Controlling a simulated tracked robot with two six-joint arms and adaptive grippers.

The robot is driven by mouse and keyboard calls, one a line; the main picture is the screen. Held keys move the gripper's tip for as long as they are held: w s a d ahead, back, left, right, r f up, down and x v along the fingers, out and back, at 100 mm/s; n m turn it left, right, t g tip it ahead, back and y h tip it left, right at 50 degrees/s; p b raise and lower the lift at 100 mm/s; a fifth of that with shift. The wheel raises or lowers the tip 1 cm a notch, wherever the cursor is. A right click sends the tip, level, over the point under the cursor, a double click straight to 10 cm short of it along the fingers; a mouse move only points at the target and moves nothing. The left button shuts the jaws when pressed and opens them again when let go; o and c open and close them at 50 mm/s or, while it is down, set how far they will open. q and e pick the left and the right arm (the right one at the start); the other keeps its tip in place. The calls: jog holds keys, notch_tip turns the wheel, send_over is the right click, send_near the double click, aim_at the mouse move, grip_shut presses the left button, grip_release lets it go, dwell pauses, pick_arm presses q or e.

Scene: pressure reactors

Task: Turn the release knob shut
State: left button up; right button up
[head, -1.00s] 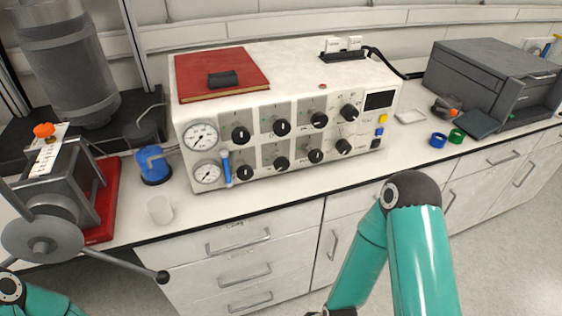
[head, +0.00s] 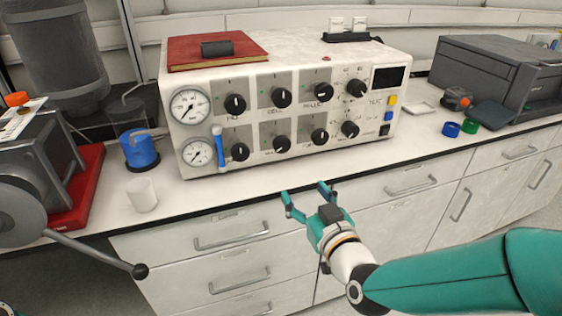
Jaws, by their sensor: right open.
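A white control box (head: 330,170) stands on the bench with two rows of black knobs. The top row holds a left knob (head: 235,104), a second knob (head: 281,98), a third knob (head: 323,92) and a right knob (head: 356,88). The bottom row includes a third knob (head: 320,137) and a right knob (head: 350,129). The labels are too small to read surely, so I cannot tell which is the release knob. My right gripper (head: 305,191) is open and empty in front of the bench edge, below the panel and apart from it.
Two gauges (head: 190,105) and a blue-handled lever (head: 219,150) sit at the panel's left. A white cup (head: 142,195), a blue container (head: 139,150) and a machine with a long handle (head: 95,252) stand left. Blue (head: 451,129) and green rings (head: 470,124) lie right. The bench front is clear.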

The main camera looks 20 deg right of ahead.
aim_at(283, 148)
jog(key=shift+t, duration=0.4)
jog(key=w+p, duration=0.1)
jog(key=w, duration=0.4)
jog(key=w+r+p, duration=0.1)
jog(key=w, duration=0.5)
jog(key=w+r+p, duration=0.1)
jog(key=w+p, duration=0.1)
jog(key=w, duration=0.3)
jog(key=shift+w, duration=0.15)
jog(key=c, duration=1.2)
jog(key=shift+o, duration=0.2)
